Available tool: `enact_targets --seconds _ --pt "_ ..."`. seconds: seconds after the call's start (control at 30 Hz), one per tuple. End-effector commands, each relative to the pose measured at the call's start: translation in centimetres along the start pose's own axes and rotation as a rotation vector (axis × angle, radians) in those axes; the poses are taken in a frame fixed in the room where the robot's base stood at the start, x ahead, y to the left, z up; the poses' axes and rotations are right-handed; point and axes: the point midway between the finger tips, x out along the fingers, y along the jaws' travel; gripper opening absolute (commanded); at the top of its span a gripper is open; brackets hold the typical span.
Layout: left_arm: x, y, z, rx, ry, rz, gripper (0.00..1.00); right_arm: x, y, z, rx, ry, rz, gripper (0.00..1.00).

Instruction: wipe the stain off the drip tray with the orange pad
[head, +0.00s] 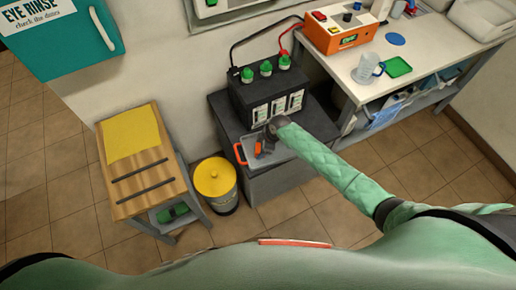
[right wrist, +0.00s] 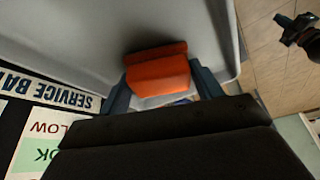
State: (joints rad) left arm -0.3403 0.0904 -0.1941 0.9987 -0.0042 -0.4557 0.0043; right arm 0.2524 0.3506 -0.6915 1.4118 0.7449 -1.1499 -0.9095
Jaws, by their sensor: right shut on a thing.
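The grey drip tray (head: 286,153) lies in front of the black battery, on the dark stand, with a red-orange handle at its left end. My right gripper (head: 266,142) reaches down into the tray and is shut on the orange pad (head: 259,149). In the right wrist view the orange pad (right wrist: 158,75) sits between the two fingers, over the pale tray surface (right wrist: 85,35). I cannot tell whether the pad touches the tray floor. I cannot make out the stain; the gripper and pad hide part of the tray. My left gripper is not in the head view.
The battery (head: 268,91) with green caps stands right behind the tray. Red and black cables run from it to an orange charger (head: 343,32) on the bench. A yellow bin (head: 216,184) and a wooden-topped cart (head: 145,190) stand to the left.

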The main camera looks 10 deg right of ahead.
Motion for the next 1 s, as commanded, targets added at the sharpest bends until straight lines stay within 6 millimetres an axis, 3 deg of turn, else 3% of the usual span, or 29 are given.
enact_targets --seconds 0.2,1.0 --pt "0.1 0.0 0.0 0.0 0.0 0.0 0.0 -0.5 0.5 1.5 0.0 -0.004 -0.001 0.47" --pt "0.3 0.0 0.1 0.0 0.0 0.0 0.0 -2.1 1.9 4.5 -0.001 -0.001 -0.001 0.47"
